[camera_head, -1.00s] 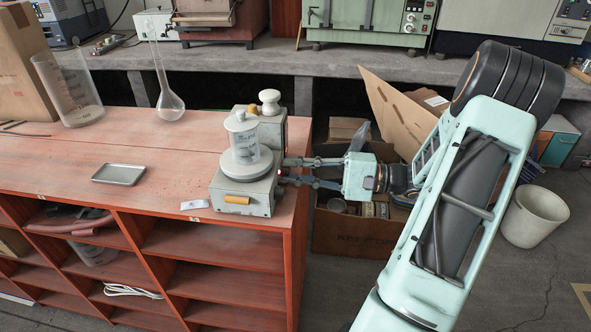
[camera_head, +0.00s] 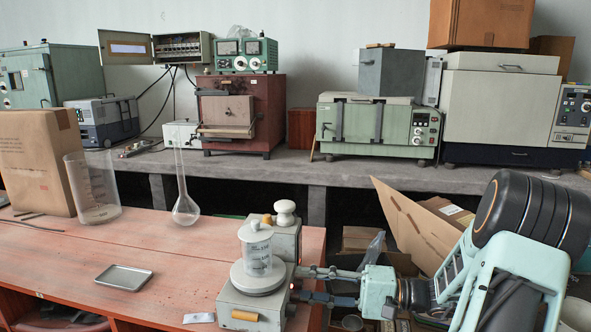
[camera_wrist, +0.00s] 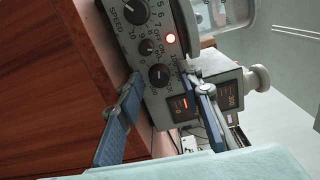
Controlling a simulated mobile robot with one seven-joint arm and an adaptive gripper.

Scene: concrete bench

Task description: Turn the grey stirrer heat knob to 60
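The grey stirrer (camera_head: 250,307) stands at the right end of the red-brown bench, with a clear beaker (camera_head: 256,255) on its round plate. My gripper (camera_head: 299,284) is at the stirrer's right side. In the wrist view my gripper (camera_wrist: 163,82) is open, its fingers on either side of the dark knob; contact is unclear.
A second grey device (camera_head: 287,240) with a white knob on top stands close behind the stirrer. A metal tray (camera_head: 124,277), a flask (camera_head: 186,208) and a large beaker (camera_head: 92,188) are to the left. An open cardboard box (camera_head: 425,225) is beyond the bench's right end.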

